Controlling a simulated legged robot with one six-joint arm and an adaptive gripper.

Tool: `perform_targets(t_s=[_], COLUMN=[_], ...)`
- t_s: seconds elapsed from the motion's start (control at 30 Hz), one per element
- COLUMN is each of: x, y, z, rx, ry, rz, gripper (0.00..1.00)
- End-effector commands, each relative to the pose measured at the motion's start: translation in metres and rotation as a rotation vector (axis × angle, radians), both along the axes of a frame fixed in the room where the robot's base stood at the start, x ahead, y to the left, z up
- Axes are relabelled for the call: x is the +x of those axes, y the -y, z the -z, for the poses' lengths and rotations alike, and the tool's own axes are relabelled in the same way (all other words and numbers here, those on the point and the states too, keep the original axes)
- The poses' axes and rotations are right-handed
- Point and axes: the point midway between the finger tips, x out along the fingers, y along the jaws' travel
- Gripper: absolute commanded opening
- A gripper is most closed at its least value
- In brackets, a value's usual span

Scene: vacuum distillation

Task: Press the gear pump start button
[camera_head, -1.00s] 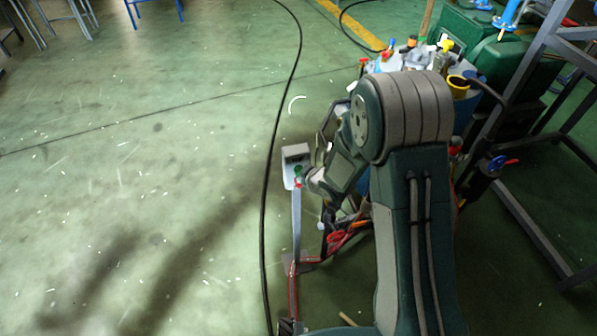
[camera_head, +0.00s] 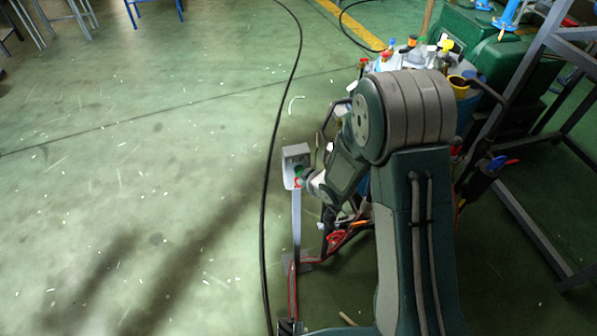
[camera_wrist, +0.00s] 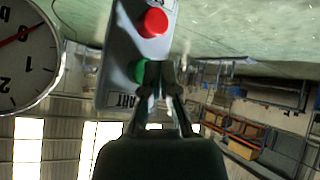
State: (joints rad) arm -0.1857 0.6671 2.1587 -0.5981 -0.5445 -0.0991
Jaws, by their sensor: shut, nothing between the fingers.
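The grey control box (camera_head: 296,151) stands on a thin post left of my arm in the head view. In the wrist view, which is upside down, the box (camera_wrist: 122,45) carries a green button (camera_wrist: 137,70) beside a partly legible label ending in "ART". A red button (camera_wrist: 153,22) sits on the same face. My gripper (camera_wrist: 160,68) is shut and empty. Its fingertips overlap the edge of the green button in the wrist view; I cannot tell whether they touch it. In the head view the fingers are hard to make out beside the box.
A round dial gauge (camera_wrist: 22,52) is close to the box in the wrist view. A black cable (camera_head: 266,200) runs along the floor left of the post (camera_head: 296,225). Pump equipment (camera_head: 415,58) and a metal frame (camera_head: 525,205) crowd the right. The left floor is open.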

Motion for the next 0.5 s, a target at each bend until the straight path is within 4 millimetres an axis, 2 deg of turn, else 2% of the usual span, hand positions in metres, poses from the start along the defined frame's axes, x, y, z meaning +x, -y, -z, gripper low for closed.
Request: perform_targets(t_s=[0.17,0.5], x=[-0.003,-0.031], y=[0.001,0.009], z=[0.000,0.000], rx=[0.000,0.000], ry=[-0.001,-0.001], rz=[0.001,0.002], gripper=[0.00,0.00])
